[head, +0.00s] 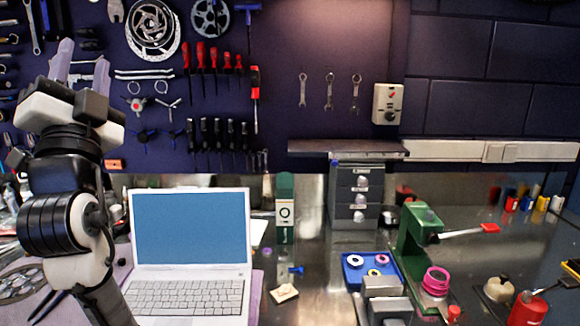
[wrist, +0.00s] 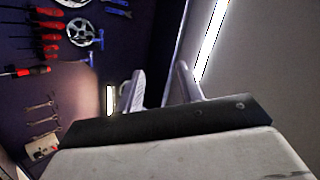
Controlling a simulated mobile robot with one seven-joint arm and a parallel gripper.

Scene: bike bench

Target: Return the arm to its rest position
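My arm stands folded upright at the left of the head view, in front of the tool wall. My gripper (head: 83,60) is at its top, with the fingers pointing up. In the wrist view the two fingers of my gripper (wrist: 160,78) stand apart, with nothing between them. The gripper is well above the bench and touches nothing that I can see. The wrist view looks at the tool wall and a bright ceiling light, turned on its side.
A laptop (head: 190,240) stands open on the bench beside my arm. To its right are a blue tray (head: 352,283) with rings, a green press (head: 420,230), a grey drawer unit (head: 352,193) and a red container (head: 528,310). Tools hang on the wall behind my gripper.

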